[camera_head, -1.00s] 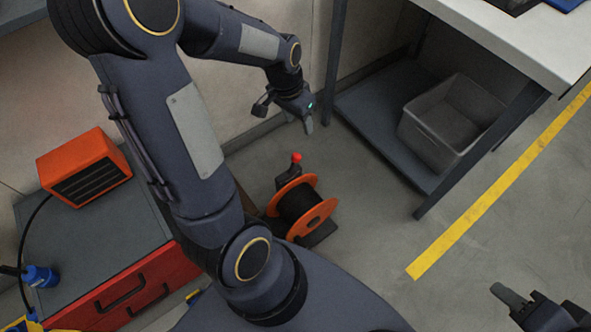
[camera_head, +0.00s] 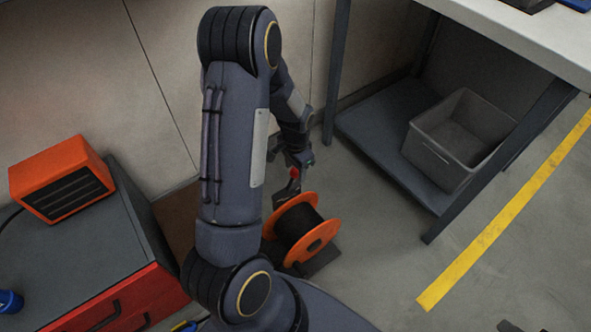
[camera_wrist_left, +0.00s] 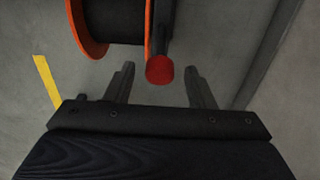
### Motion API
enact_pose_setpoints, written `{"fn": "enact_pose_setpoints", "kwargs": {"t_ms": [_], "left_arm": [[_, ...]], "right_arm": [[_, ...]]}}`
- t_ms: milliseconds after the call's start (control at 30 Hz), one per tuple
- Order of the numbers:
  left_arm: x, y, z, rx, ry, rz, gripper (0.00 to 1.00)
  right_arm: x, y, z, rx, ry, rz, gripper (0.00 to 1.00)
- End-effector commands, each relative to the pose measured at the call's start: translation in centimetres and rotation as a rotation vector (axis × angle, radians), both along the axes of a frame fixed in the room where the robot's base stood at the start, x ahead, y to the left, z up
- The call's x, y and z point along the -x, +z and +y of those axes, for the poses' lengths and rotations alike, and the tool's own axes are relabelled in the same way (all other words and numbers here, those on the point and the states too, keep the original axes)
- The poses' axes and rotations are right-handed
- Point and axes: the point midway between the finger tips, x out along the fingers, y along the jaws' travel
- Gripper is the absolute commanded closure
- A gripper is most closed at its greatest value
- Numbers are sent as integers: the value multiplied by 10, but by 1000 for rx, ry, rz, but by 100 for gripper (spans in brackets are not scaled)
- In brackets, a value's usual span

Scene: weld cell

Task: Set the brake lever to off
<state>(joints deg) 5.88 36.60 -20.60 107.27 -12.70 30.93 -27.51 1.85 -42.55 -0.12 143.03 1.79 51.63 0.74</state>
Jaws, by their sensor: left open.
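The brake lever is a dark arm with a red knob (camera_head: 294,173), beside an orange-flanged reel (camera_head: 312,246) with dark windings on the floor. In the left wrist view the red knob (camera_wrist_left: 160,70) points at the camera, and the reel (camera_wrist_left: 88,36) is at the upper left. My left gripper (camera_head: 296,164) is right at the knob. In the wrist view its fingers (camera_wrist_left: 161,82) are apart, one on each side of the knob, with gaps showing. Only a small tip of my right gripper (camera_head: 508,326) shows at the bottom edge.
A workbench leg and lower shelf with a grey bin (camera_head: 465,138) stand to the right. A red cabinet (camera_head: 130,298) with an orange heater (camera_head: 62,180) is at the left. The wall is close behind the reel. Floor by the yellow line (camera_head: 490,232) is clear.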

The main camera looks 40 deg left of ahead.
Motion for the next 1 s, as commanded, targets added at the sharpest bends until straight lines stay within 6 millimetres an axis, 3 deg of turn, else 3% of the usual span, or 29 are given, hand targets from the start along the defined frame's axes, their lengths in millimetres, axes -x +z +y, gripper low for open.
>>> {"fn": "enact_pose_setpoints", "kwargs": {"t_ms": [267,633,1000], "left_arm": [[0,-1,0,0,0,-1,50],[0,-1,0,0,1,-1,99],[2,-1,1,9,3,-28,100]], "right_arm": [[0,0,0,0,0,0,64],[0,0,0,0,0,0,64],[0,-5,0,0,0,0,64]]}}
